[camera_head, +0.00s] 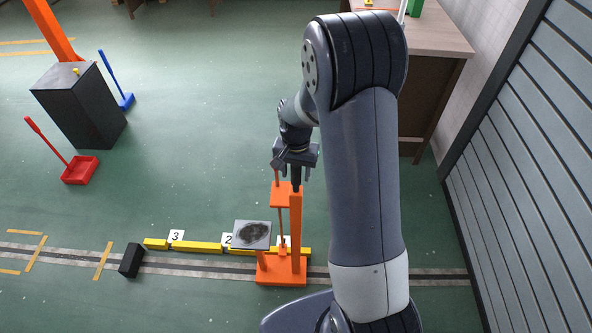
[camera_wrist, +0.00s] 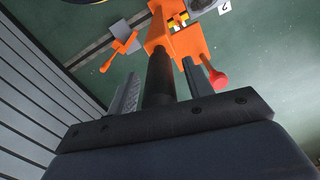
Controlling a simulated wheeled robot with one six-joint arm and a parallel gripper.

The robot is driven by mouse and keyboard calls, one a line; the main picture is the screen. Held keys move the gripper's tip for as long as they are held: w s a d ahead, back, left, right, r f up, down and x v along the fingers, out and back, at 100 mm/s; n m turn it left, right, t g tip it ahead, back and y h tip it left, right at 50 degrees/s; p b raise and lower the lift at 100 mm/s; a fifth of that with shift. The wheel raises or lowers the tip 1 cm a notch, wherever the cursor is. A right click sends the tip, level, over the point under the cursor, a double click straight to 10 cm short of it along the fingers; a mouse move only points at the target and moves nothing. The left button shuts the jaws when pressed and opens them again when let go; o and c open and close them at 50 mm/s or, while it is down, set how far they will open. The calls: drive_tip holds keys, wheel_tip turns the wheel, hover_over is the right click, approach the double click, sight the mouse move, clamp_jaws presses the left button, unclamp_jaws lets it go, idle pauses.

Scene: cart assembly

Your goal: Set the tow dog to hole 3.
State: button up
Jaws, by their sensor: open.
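The orange tow dog (camera_head: 281,271) stands on the floor track near number card 1 (camera_head: 283,241). It has an upright orange post (camera_head: 296,222) topped by a black grip (camera_head: 296,180), a thin red rod beside the post, and a grey plate with a dark patch (camera_head: 252,234) at its left. My gripper (camera_head: 296,168) is open above the post. In the wrist view the black grip (camera_wrist: 158,80) stands between the open fingers, with a red knob (camera_wrist: 217,80) just right of them. Number cards 2 (camera_head: 228,239) and 3 (camera_head: 176,237) stand left along the yellow rail (camera_head: 196,247). The holes cannot be made out.
A black block (camera_head: 131,260) sits at the track (camera_head: 60,252), left of card 3. A table (camera_head: 435,38) is back right, beside a slatted wall (camera_head: 530,170).

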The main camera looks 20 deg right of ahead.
clamp_jaws()
idle(0.4)
